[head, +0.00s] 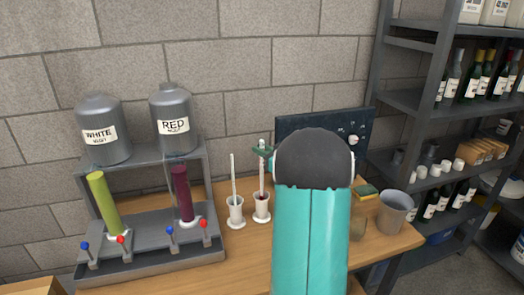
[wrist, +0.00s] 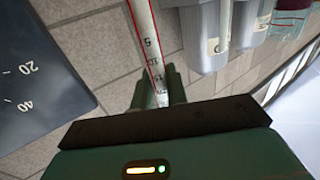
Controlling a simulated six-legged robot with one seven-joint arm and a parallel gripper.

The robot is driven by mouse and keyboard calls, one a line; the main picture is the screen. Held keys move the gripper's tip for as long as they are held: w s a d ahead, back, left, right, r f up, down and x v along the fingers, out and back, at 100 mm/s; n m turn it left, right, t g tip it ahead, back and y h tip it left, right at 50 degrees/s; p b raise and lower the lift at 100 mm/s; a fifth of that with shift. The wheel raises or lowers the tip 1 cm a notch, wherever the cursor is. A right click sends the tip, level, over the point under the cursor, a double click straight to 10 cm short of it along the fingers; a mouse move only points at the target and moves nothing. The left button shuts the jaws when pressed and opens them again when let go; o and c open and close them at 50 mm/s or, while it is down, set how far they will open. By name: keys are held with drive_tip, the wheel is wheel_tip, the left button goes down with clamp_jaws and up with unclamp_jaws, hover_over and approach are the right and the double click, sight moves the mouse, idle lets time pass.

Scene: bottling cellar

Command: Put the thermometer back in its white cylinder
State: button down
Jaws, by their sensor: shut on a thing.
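My gripper (head: 263,151) is shut on the upper part of a thin white thermometer (head: 262,178). In the wrist view the thermometer (wrist: 147,45), with a red line and printed numbers, runs between my green fingers (wrist: 160,90). It hangs about upright over the right white cylinder (head: 261,209), which shows dark red at its mouth. I cannot tell whether its lower end is inside that mouth or in front of or behind it. A second white cylinder (head: 236,213) stands just left, with another white stick (head: 232,172) upright in it.
Left stands a dispenser rack (head: 150,258) with WHITE (head: 103,135) and RED (head: 175,122) tanks and small levers. A dark panel (head: 300,122) stands behind my arm. Bottle shelves (head: 415,100) stand beyond.

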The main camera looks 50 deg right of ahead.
drive_tip(key=shift+f, duration=0.1)
drive_tip(key=shift+f, duration=2.35)
drive_tip(key=c, duration=1.3)
unclamp_jaws()
drive_tip(key=s, duration=1.3)
drive_tip(key=shift+s+d, duration=0.15)
drive_tip(key=shift+s, duration=0.25)
